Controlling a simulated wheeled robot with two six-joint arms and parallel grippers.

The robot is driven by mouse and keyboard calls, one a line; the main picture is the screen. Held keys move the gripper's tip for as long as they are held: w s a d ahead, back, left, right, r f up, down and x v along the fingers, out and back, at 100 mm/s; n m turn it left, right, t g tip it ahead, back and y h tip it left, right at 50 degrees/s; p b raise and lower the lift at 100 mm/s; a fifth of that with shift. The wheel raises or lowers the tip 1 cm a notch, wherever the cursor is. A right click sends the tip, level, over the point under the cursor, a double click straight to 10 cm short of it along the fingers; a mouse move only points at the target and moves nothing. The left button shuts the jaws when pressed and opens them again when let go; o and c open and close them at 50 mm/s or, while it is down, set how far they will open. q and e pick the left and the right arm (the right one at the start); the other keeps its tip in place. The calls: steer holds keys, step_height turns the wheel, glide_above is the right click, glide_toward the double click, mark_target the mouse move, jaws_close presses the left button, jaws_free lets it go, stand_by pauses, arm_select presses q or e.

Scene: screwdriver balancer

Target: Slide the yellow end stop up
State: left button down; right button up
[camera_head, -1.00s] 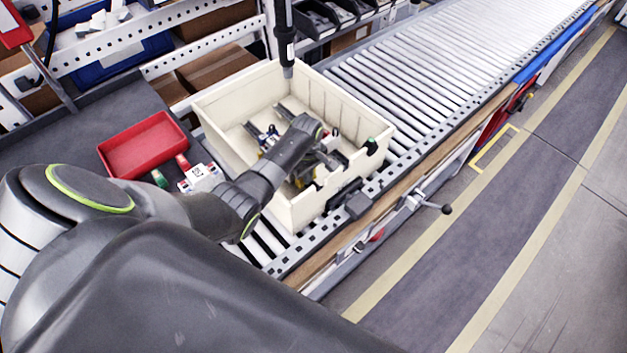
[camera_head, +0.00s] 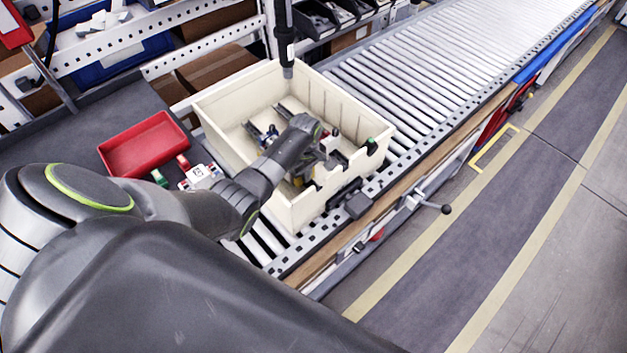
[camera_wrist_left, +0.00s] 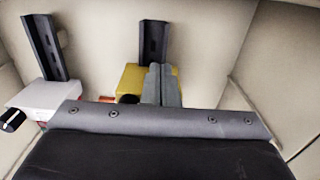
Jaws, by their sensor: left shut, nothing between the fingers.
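The yellow end stop (camera_wrist_left: 132,80) shows in the left wrist view as a yellow block at the foot of a dark upright rail (camera_wrist_left: 153,42). My left gripper (camera_wrist_left: 162,84) is shut and empty, with its grey fingers just right of the block and overlapping its right side in the picture. I cannot tell whether they touch it. In the head view my left arm (camera_head: 262,180) reaches into the cream crate (camera_head: 222,110), and its wrist hides much of the area around the fingers. My right gripper is in neither view.
A second dark rail (camera_wrist_left: 45,48) with a white block (camera_wrist_left: 38,97) and black knob stands to the left in the wrist view. The crate walls surround the hand. A red tray (camera_head: 143,147) lies left of the crate, and a roller conveyor (camera_head: 440,60) runs behind it.

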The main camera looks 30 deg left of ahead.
arm_select(q)
steer(key=shift+w+a, duration=0.15)
steer(key=shift+a, duration=0.2)
steer(key=shift+a+p, duration=0.2)
steer(key=shift+p, duration=0.25)
stand_by(1.7)
steer(key=shift+d+p, duration=0.3)
steer(key=shift+p, duration=0.1)
steer(key=shift+d, duration=0.15)
steer(key=shift+r, duration=0.1)
stand_by(0.4)
steer(key=shift+r+p, duration=0.95)
steer(key=shift+p, duration=0.2)
step_height(320, 180, up, 12)
steer(key=shift+s+d+f+p, duration=0.2)
steer(key=shift+s+d+p, duration=0.05)
steer(key=shift+d+p, duration=0.15)
